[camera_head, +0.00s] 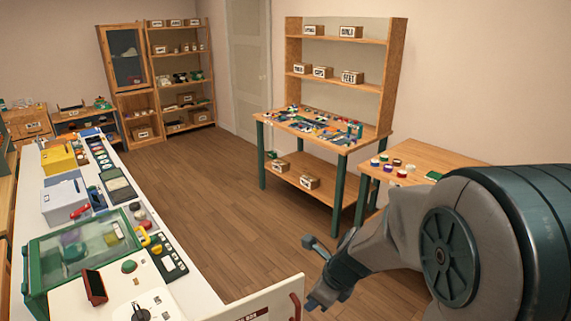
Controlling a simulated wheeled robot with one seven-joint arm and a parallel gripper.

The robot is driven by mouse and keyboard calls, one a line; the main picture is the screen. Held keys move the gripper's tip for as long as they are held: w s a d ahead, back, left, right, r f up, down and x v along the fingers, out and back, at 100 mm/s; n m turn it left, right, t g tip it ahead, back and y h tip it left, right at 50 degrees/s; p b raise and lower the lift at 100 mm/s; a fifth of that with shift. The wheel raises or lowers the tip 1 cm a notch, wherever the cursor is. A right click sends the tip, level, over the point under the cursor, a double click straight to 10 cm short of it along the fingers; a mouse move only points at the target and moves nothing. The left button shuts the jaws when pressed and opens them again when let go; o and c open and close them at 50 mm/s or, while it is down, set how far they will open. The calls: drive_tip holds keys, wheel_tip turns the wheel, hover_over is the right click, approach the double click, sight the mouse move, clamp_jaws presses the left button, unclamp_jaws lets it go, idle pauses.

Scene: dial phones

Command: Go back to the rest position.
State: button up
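My arm comes in from the right edge, large and close to the camera. It ends in my gripper (311,271), low and right of the middle of the picture. The gripper's two dark fingers stand apart, with only the wooden floor showing between them. It holds nothing that I can see. It hangs over the open floor, right of the long white counter (205,290) and above a white panel with a red handle (297,306) at the bottom edge.
A green-framed glass case (40,255) and devices line the counter at left. A wooden workbench (350,146) with shelves stands at centre right, covered in small parts. A smaller table (440,158) is behind my arm. Bare floor (200,185) lies between counter and workbench.

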drive_tip(key=s+d+r+n+h+b, duration=0.1)
drive_tip(key=s+d+r+n+b, duration=0.1)
drive_tip(key=s+n, duration=0.5)
drive_tip(key=s+d+r+n+h+b, duration=0.2)
drive_tip(key=s+d+r+n, duration=0.2)
drive_tip(key=n, duration=1.4)
wheel_tip(320, 180, up, 2)
drive_tip(key=s, duration=0.3)
drive_tip(key=shift+d+t, duration=0.2)
drive_tip(key=shift+t, duration=0.2)
drive_tip(key=shift+w, duration=0.1)
